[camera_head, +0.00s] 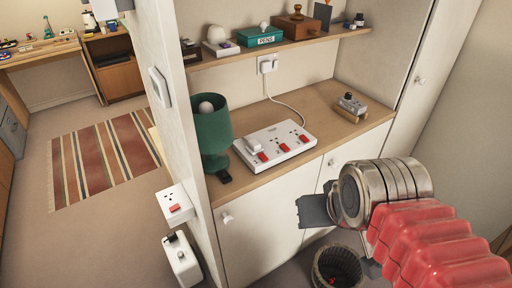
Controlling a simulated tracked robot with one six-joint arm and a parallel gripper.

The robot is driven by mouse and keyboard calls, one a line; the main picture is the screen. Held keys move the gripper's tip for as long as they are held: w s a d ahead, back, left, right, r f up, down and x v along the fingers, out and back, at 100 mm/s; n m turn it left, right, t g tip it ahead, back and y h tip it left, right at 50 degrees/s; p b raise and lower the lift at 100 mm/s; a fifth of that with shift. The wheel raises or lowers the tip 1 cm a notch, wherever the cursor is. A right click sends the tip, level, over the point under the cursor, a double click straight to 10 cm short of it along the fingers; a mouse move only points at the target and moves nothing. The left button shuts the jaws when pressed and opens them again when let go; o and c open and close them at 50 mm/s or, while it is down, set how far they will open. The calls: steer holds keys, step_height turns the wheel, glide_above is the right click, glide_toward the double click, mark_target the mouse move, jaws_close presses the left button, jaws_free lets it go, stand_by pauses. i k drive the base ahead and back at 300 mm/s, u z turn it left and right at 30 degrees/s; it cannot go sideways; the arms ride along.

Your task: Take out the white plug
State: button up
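A white power strip (275,146) with red switches lies on the wooden counter. A white plug (253,144) sits in its left end. A cord runs from the strip's back up to another white plug (268,64) at the wall socket under the shelf. My gripper (314,210) is in front of the cupboard doors, right of and nearer than the strip, apart from both plugs. One dark finger plate shows; the rest is hidden behind my wrist, so its opening is unclear.
A green lamp (212,132) stands just left of the strip, with a small black item (223,177) beside it. The shelf (335,36) overhangs the counter. A panel socket (175,205) is at left, a waste basket (338,266) below.

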mark_target(254, 148)
steer(key=u, duration=0.05)
steer(key=k, duration=1)
steer(key=u, duration=0.65)
steer(key=i, duration=1.5)
steer(key=z, duration=0.05)
